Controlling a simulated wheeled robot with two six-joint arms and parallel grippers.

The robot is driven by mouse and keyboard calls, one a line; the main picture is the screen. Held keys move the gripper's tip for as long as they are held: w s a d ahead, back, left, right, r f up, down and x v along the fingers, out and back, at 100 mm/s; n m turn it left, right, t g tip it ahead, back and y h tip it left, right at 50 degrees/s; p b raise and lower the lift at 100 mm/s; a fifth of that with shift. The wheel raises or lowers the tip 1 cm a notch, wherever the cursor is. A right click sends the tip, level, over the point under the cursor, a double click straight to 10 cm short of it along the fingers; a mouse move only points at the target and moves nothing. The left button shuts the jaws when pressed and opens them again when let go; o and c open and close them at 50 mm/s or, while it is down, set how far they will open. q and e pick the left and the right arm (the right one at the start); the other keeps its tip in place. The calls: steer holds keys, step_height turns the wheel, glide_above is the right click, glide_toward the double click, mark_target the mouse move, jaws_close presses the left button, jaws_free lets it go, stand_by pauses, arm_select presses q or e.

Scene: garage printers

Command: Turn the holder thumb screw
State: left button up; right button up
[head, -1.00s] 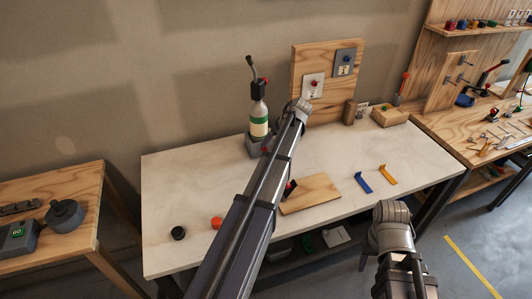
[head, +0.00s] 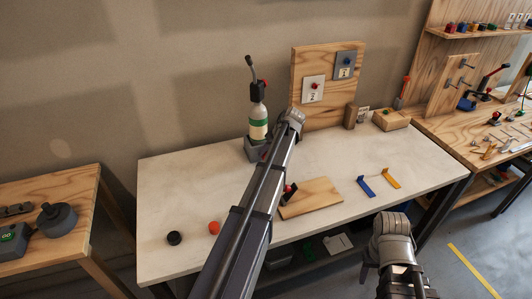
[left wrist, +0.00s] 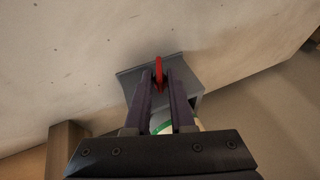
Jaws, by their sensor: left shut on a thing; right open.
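The holder (head: 251,149) is a grey block on the white-topped table, with a bottle (head: 257,122) with a green band standing upright in it. The thumb screw (left wrist: 159,70) is red and stands out from the holder in the left wrist view. My left gripper (left wrist: 160,84) is at the holder, shut on the thumb screw, with one finger on each side of it. In the head view my left arm partly hides the holder and the screw. My right gripper (head: 369,271) is open and empty in front of the table, pointing down, its fingers hard to make out.
A wooden board (head: 312,198) lies on the table (head: 185,190) with blue (head: 366,186) and yellow (head: 391,178) brackets to its right. Black (head: 174,238) and orange (head: 214,228) caps lie front left. An upright panel (head: 327,112) stands behind.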

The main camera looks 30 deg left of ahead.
arm_select(q)
jaws_close()
steer(key=shift+w+d+f+m+g+y+b, duration=0.15)
steer(key=shift+w+f+m+g+y+b, duration=0.2)
steer(key=shift+g+y+b, duration=0.6)
steer(key=g+y+b, duration=0.1)
steer(key=b, duration=0.1)
steer(key=g+y+b, duration=0.1)
steer(key=b, duration=0.2)
steer(key=shift+d+f+m, duration=0.15)
steer(key=shift+f+m, duration=0.15)
steer(key=shift+m, duration=0.05)
steer(key=shift+g+y+b, duration=0.45)
steer(key=shift+y+b, duration=0.1)
steer(key=shift+b, duration=0.65)
steer(key=shift+r+m+g+y+b, duration=0.15)
steer(key=shift+m+g+y+b, duration=0.15)
steer(key=shift+y+b, duration=0.15)
